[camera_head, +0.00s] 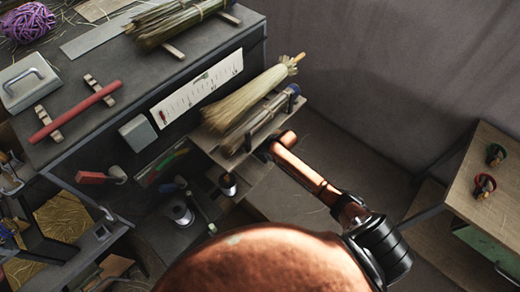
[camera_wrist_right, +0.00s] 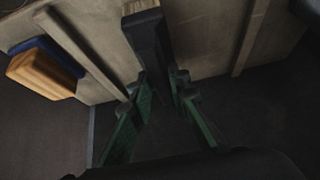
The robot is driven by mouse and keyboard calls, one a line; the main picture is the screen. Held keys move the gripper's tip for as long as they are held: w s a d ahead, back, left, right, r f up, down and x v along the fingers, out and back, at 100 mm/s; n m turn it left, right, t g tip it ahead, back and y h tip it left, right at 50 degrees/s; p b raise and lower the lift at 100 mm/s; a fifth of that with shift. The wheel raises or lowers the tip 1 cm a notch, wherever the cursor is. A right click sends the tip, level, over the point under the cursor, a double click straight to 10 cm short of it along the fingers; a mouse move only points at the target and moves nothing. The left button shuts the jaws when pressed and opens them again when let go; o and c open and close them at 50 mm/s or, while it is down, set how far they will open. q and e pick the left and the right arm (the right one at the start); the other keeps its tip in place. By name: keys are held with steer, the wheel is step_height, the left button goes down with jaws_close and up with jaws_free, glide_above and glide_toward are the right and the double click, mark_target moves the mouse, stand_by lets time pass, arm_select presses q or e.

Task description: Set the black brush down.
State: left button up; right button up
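In the right wrist view, a dark, block-shaped piece (camera_wrist_right: 148,42), taken as the black brush, runs up from between the fingertips of my right gripper (camera_wrist_right: 160,82). The two green-sided fingers close in on its lower end, and the rest of the brush cannot be made out. In the head view, my right arm reaches from the lower right to the low shelf, where its dark hand (camera_head: 264,151) is beside the shelf's lower edge. The fingertips and brush are hidden there. My left gripper is not in view.
A pale broom (camera_head: 245,98) lies on the shelf (camera_head: 205,138). The workbench (camera_head: 120,65) holds a red bar (camera_head: 75,111), a purple yarn ball (camera_head: 28,22) and straw bundles (camera_head: 170,22). A wooden table (camera_head: 470,200) stands at right. Open floor lies between.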

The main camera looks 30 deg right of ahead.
steer(key=o, duration=0.3)
steer(key=shift+r, duration=0.25)
steer(key=p+v, duration=0.3)
steer(key=v, duration=0.9)
steer(key=shift+r, duration=0.4)
steer(key=shift+f, duration=0.1)
